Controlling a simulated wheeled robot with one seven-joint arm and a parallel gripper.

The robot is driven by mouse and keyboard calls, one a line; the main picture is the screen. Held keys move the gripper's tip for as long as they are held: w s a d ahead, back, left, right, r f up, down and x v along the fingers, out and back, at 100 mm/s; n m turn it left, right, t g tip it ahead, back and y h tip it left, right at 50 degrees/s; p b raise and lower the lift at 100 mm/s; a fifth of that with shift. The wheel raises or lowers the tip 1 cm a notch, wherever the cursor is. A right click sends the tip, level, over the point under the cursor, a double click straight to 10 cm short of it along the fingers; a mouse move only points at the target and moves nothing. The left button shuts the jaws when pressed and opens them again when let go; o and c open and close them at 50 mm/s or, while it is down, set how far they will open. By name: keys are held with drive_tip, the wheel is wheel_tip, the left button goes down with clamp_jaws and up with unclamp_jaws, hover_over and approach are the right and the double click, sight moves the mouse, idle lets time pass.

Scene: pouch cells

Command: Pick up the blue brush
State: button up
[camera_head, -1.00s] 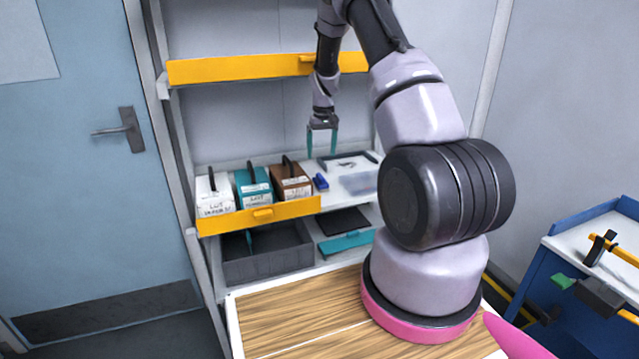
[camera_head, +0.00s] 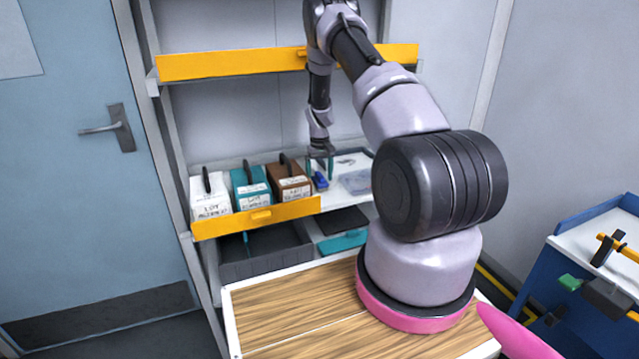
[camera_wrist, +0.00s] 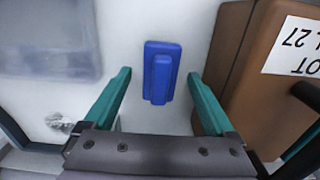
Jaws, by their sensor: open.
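The blue brush (camera_wrist: 162,72) lies on the white shelf, and in the wrist view it sits between and just beyond the tips of my two teal fingers. In the head view the blue brush (camera_head: 320,181) shows just right of the brown box. My gripper (camera_wrist: 158,82) is open and empty, pointing down at the brush. In the head view my gripper (camera_head: 319,170) is low over the shelf, its fingers on either side of the brush. I cannot tell the exact height left between fingertips and shelf.
A brown box (camera_head: 289,184) with a label stands close beside one finger. Teal (camera_head: 251,190) and white (camera_head: 210,198) boxes stand farther left behind a yellow front rail (camera_head: 258,216). A clear tray (camera_head: 357,182) lies to the right. A yellow-edged shelf (camera_head: 230,65) is above.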

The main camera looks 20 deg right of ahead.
sight(320, 174)
drive_tip(key=shift+f, duration=0.85)
clamp_jaws()
drive_tip(key=shift+r, duration=0.1)
drive_tip(key=shift+d+r, duration=0.3)
drive_tip(key=shift+r, duration=0.15)
wheel_tip(320, 174, up, 6)
drive_tip(key=shift+a+f, duration=0.1)
drive_tip(key=shift+f, duration=0.05)
drive_tip(key=shift+s+d+r, duration=0.1)
drive_tip(key=shift+d+r, duration=0.15)
drive_tip(key=shift+d, duration=0.4)
drive_tip(key=d, duration=1.8)
drive_tip(key=shift+d+f, duration=0.1)
drive_tip(key=shift+d, duration=0.1)
